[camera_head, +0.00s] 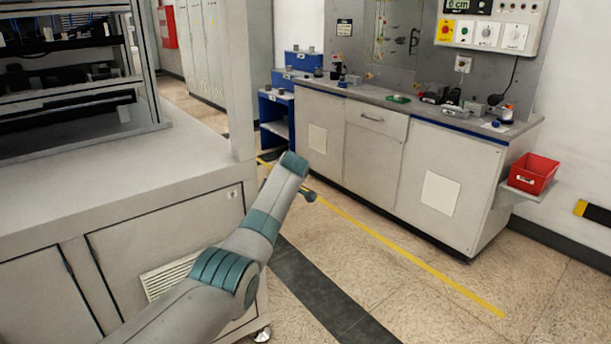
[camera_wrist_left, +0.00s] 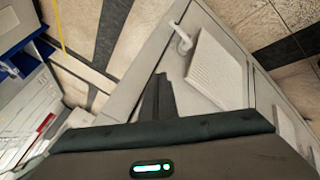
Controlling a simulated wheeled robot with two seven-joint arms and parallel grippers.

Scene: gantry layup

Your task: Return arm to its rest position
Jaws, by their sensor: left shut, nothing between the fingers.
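My left arm (camera_head: 262,225) comes in from the bottom left of the head view and reaches up and out over the floor in front of the grey cabinet. Its far end is beside the cabinet's right corner, and a small dark part (camera_head: 308,195) sticks out there. The fingers cannot be made out in the head view. In the left wrist view my left gripper (camera_wrist_left: 158,98) shows as dark fingers together, with nothing held, pointing past the cabinet's side. My right gripper is in neither view.
A grey cabinet (camera_head: 165,205) with a rack (camera_head: 70,75) on top stands left, close to my arm. A workbench (camera_head: 375,155) with small items is along the back wall. A red bin (camera_head: 533,173) sits at its right end. The floor (camera_head: 430,310) between is clear.

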